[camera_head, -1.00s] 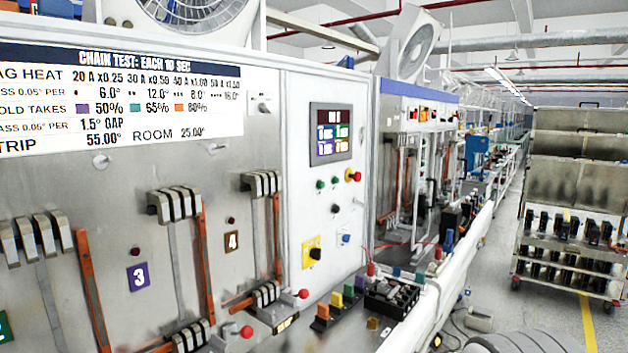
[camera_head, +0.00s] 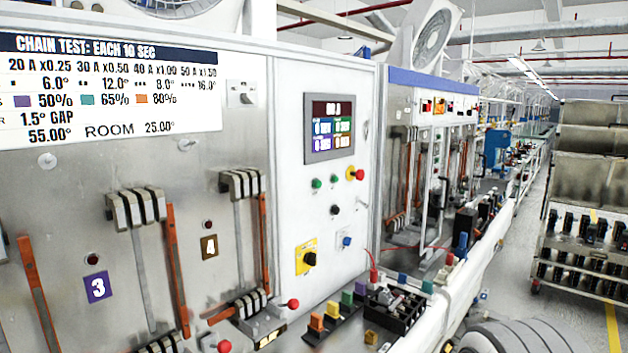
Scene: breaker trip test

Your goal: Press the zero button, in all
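A white control panel (camera_head: 290,215) stands in the middle. It carries a dark display (camera_head: 330,128) with coloured fields, two green buttons (camera_head: 316,183), a red mushroom button (camera_head: 359,174) on yellow, a dark knob (camera_head: 334,210) and a blue button (camera_head: 346,241). A black rotary knob (camera_head: 309,258) sits on a yellow plate below. The lettering beside these controls is too small to read, so I cannot tell which one is the zero button. My gripper is not in view.
Metal test panels with numbered bays (camera_head: 97,287) and orange bars fill the left. A bench with coloured blocks (camera_head: 317,321), a black device (camera_head: 395,308) and red-knobbed levers (camera_head: 293,304) juts out below. A cart (camera_head: 585,245) stands right of the open aisle.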

